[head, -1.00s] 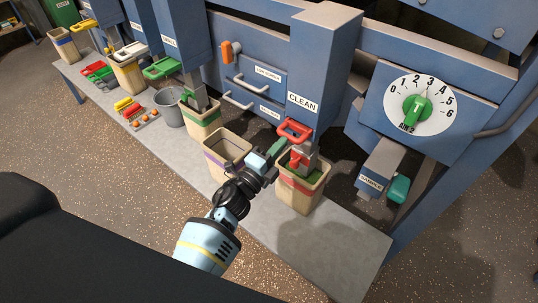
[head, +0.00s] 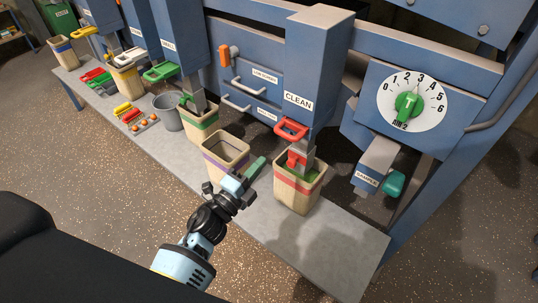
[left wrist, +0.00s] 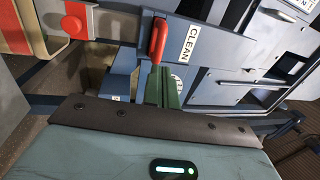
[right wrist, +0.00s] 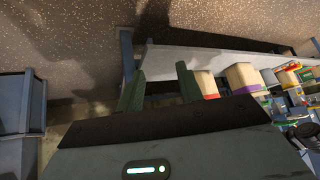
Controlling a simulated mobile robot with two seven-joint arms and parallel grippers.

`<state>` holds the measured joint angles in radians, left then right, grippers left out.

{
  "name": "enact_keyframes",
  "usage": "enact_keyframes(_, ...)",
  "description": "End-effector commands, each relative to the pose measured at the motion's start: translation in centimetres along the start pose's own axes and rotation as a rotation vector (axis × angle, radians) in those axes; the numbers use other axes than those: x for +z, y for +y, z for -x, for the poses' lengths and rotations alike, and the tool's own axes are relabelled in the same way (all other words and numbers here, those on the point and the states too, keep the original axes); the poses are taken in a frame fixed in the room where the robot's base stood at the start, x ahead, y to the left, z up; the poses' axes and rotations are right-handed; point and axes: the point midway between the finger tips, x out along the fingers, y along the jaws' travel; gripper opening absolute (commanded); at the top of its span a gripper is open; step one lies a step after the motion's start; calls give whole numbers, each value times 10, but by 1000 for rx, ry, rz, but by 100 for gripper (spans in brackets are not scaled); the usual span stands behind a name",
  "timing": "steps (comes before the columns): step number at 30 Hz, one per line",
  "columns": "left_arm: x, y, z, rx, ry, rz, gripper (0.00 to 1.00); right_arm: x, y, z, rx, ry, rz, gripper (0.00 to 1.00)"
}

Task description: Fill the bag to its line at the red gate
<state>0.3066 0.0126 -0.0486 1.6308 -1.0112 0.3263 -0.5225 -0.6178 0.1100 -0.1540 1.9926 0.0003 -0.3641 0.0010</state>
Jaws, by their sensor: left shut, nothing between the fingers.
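The red gate handle (head: 291,129) sits on the spout labelled CLEAN (head: 299,101). Below the spout stands a bag with a red band (head: 298,192), with green material showing inside its mouth. My left gripper (head: 257,167) is shut and empty, left of that bag and apart from the red handle. In the left wrist view the shut green fingers (left wrist: 162,85) show below the red handle (left wrist: 158,40). My right gripper (right wrist: 158,82) shows only in the right wrist view, with its green fingers apart and nothing seen between them. The bag's line cannot be made out against the contents.
A bag with a purple band (head: 226,157) stands left of the red-banded one, and a green-banded bag (head: 200,123) beyond it. A grey bucket (head: 167,113) stands farther left. A numbered dial (head: 411,97) and SAMPLE spout (head: 374,165) are at right. The bench's front right (head: 335,235) is clear.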

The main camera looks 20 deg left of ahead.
Motion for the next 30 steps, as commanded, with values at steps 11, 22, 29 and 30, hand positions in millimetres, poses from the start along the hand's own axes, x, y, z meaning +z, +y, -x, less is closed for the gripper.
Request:
enact_keyframes(11, 0, 2, 54, 3, -1, -1, 0, -6, 2, -10, 0, 17, 2, 36)
enact_keyframes(22, 0, 0, 58, 1, 0, 0, 0, -4, 1, -10, 0, 13, 2, 36)
enact_keyframes(29, 0, 0, 58, 1, 0, 0, 0, 0, 1, -8, -1, 5, 0, 36)
enact_keyframes(30, 0, 0, 58, 1, 0, 0, 0, 0, 1, -7, -1, 4, 0, 36)
